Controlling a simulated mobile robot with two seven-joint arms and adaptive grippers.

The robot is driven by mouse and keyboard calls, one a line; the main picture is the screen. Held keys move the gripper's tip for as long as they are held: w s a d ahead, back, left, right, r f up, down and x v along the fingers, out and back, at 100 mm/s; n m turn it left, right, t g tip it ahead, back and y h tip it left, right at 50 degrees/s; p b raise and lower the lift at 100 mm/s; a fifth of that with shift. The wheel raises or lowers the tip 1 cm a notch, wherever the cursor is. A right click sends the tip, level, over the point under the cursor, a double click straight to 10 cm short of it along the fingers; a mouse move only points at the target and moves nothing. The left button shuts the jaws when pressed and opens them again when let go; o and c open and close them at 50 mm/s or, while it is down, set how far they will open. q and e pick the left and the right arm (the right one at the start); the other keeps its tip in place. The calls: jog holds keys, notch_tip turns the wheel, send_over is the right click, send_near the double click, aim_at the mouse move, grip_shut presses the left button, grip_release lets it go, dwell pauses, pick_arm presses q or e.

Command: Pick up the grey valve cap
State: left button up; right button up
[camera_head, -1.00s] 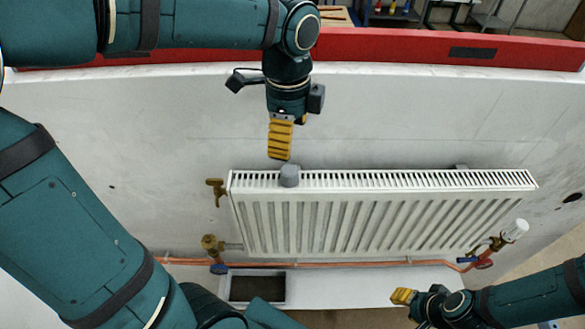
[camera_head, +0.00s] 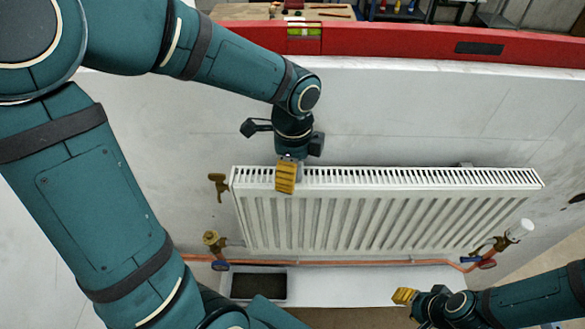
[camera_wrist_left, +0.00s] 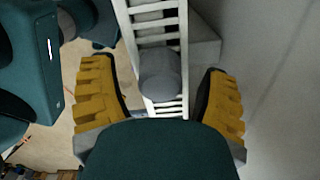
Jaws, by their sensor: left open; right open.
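The grey valve cap (camera_wrist_left: 160,75) sits on the top grille of the white radiator (camera_head: 400,178), near its left end. In the head view it is hidden behind my left gripper (camera_head: 286,190). In the left wrist view the left gripper (camera_wrist_left: 160,105) is open, with one yellow finger on each side of the cap and a gap to both. It is not holding the cap. My right gripper (camera_head: 402,296) is open and empty at the lower right, below the radiator.
A brass valve (camera_head: 212,240) stands at the radiator's lower left. A white-capped valve (camera_head: 518,231) is at its right end. A dark tray (camera_head: 258,286) lies below. The wall above the radiator's right part is clear.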

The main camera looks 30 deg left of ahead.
pick_arm(q)
jog(key=c, duration=0.8)
jog(key=shift+r, duration=0.1)
jog(key=shift+c, duration=0.2)
